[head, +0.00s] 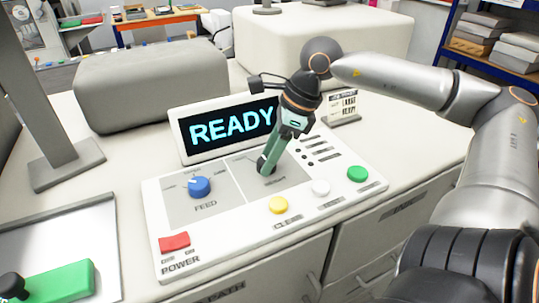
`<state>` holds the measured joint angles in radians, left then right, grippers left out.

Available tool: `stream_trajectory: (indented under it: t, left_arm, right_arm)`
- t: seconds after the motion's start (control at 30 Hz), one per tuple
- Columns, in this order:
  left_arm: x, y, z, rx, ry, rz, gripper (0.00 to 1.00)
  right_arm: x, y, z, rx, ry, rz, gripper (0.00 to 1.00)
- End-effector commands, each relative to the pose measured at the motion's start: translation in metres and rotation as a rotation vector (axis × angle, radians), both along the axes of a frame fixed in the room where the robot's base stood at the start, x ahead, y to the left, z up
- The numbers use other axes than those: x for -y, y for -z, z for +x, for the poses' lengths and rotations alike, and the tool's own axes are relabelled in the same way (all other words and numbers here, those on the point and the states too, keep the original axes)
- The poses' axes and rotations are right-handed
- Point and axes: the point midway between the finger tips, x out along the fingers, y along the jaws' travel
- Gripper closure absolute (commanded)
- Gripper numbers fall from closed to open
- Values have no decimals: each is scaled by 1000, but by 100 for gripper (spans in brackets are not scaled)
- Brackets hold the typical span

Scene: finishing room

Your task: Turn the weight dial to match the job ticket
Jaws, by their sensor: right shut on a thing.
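The control panel (225,235) lies on the white counter, with a display reading READY (215,128) behind it. My right gripper (267,165) reaches down onto the weight dial area, right of the blue FEED dial (199,187). It is shut on the weight dial, which its fingers mostly hide, so its pointer setting cannot be read. The job ticket (345,106) stands behind the panel at the right, partly covered by the gripper; LARGE and HEAVY seem to be on it. My left gripper is not in view.
The panel also has a red POWER switch (174,243) and yellow (279,205), white (320,187) and green (357,174) buttons. A grey block (150,85) and a tray (100,285) with a green item (60,283) are at the left. A shelf (500,52) stands back right.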

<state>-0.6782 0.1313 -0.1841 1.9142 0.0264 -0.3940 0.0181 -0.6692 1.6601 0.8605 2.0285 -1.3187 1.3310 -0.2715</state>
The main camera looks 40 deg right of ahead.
Motion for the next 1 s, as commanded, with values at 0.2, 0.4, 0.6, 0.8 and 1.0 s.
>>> stream_trajectory:
  t: [0.2,0.4,0.6,0.8,1.0]
  left_arm:
    - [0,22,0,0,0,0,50]
    - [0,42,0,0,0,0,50]
    - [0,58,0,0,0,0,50]
    - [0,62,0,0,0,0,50]
    - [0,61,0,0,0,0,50]
  right_arm:
    - [-1,2,1,10,118,-2,100]
    - [-1,3,0,9,249,-3,100]
    - [-2,2,0,9,372,-3,100]
    - [-2,-1,0,6,424,0,100]
    - [-2,-1,-1,4,425,1,100]
